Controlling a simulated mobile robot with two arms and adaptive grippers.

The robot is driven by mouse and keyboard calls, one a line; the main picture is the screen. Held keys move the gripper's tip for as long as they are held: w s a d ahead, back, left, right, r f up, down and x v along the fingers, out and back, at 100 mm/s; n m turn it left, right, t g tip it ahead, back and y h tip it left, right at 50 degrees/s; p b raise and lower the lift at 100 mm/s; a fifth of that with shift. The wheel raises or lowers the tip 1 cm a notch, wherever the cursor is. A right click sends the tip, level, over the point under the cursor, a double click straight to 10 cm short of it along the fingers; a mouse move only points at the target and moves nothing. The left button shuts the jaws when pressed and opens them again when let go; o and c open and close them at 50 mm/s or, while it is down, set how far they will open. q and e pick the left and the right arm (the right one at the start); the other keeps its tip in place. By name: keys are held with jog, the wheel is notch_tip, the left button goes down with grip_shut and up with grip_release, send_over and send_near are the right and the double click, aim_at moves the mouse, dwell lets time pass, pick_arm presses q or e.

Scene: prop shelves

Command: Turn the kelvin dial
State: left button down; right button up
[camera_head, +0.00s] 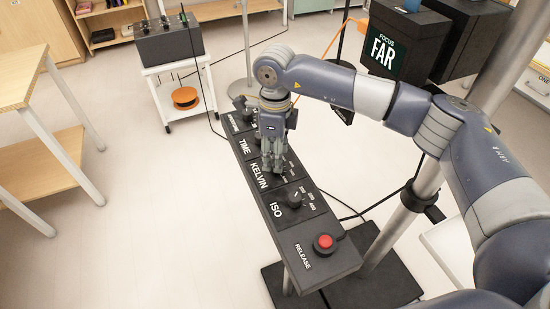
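A long black control panel (283,239) holds a row of labelled dials. The KELVIN section (259,175) lies in the middle of the row, between TIME and ISO. My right gripper (271,171) comes down from the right arm and points at the KELVIN section from above. Its fingers cover the KELVIN dial, so the dial is mostly hidden. I cannot tell whether the fingers touch the dial or how far they are apart. My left gripper is not in view.
The ISO dial (295,200) and the red RELEASE button (325,242) sit nearer on the panel. A black FOCUS FAR box (408,42) stands behind my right arm. A white cart (170,78) and a wooden table (22,80) stand to the left, with open floor between.

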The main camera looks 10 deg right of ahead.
notch_tip(320, 180, up, 9)
jog(key=shift+r, duration=0.2)
dwell(0.5)
